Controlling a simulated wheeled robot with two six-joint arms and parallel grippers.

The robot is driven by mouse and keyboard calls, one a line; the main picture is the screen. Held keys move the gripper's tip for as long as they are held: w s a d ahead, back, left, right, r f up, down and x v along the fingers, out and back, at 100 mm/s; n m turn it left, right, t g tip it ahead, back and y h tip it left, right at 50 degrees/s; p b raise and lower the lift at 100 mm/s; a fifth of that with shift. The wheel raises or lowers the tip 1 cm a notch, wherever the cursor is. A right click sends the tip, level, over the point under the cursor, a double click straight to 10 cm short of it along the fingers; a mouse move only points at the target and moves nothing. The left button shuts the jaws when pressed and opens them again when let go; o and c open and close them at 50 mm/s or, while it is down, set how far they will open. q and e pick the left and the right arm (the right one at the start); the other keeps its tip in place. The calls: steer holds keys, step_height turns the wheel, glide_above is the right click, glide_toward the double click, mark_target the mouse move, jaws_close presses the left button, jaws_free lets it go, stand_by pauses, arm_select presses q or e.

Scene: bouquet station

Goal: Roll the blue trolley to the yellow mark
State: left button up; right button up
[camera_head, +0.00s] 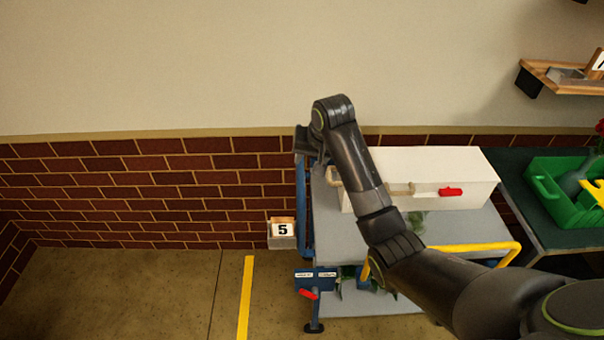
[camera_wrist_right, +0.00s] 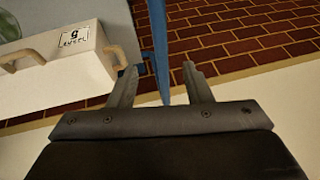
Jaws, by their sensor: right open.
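The blue trolley (camera_head: 303,215) stands against the brick wall, with grey shelves and a tall blue handle at its left end. A blue plate with a red lever (camera_head: 308,294) sits low at that end. The yellow mark (camera_head: 245,297) is a stripe on the floor, left of the trolley and apart from it. My right gripper (camera_head: 303,150) is at the top of the blue handle. In the right wrist view my right gripper (camera_wrist_right: 160,68) is open, and the blue handle bar (camera_wrist_right: 158,45) runs between its fingers. My left gripper is not in view.
A white box (camera_head: 430,165) with rope handles and a red tag lies on the trolley's top shelf. A sign marked 5 (camera_head: 283,228) is by the wall. A dark table with a green crate (camera_head: 545,190) stands right. The left floor is clear.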

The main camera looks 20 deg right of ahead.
mark_target(302, 177)
steer(key=p+x, duration=0.1)
steer(key=x, duration=1)
steer(key=shift+w+f, duration=0.1)
steer(key=shift+f, duration=0.15)
jaws_close()
